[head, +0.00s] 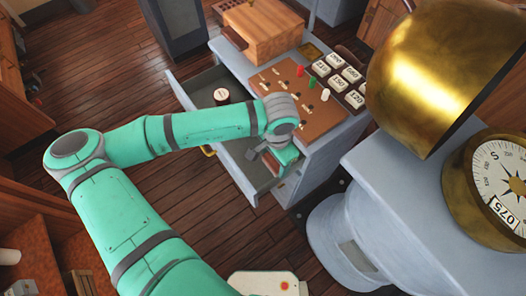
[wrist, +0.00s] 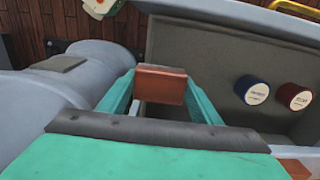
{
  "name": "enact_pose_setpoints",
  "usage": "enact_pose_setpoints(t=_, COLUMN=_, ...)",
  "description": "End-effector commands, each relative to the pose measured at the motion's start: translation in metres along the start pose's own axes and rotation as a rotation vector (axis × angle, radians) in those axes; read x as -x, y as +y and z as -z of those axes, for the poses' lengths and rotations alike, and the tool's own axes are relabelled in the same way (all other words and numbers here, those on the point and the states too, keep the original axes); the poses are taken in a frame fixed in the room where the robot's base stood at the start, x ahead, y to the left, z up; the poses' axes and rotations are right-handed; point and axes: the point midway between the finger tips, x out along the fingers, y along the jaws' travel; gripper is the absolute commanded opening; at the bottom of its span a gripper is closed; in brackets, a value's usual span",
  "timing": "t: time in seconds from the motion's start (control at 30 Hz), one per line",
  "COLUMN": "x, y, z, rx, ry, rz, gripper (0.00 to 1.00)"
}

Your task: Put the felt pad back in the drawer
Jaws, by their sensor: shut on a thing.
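My gripper (head: 276,160) is at the right end of an open grey drawer (head: 196,88) in the head view. In the wrist view my gripper (wrist: 160,92) is shut on a reddish-brown block-shaped piece, which I take to be the felt pad (wrist: 161,84). The drawer (wrist: 225,50) fills the right of the wrist view, and the pad shows beside or above its near end; its height over the drawer floor is unclear. My wrist hides most of the pad in the head view.
A round white-topped item (head: 221,96) lies in the drawer. The wrist view shows a blue-rimmed cap (wrist: 252,90) and a red-rimmed cap (wrist: 294,96) there. The console top (head: 275,88) with pegs and number tiles is close behind. A brass dome (head: 425,75) stands right.

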Motion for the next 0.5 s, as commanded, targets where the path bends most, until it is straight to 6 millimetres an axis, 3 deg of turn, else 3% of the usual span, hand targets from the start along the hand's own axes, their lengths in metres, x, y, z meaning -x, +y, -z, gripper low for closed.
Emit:
enact_pose_setpoints(t=0.17, x=-0.017, y=-0.039, z=0.008, rx=0.005, ry=-0.002, rz=0.003, gripper=0.34)
enact_pose_setpoints(t=0.5, x=-0.065, y=-0.077, z=0.017, rx=0.001, ry=-0.001, rz=0.001, gripper=0.34)
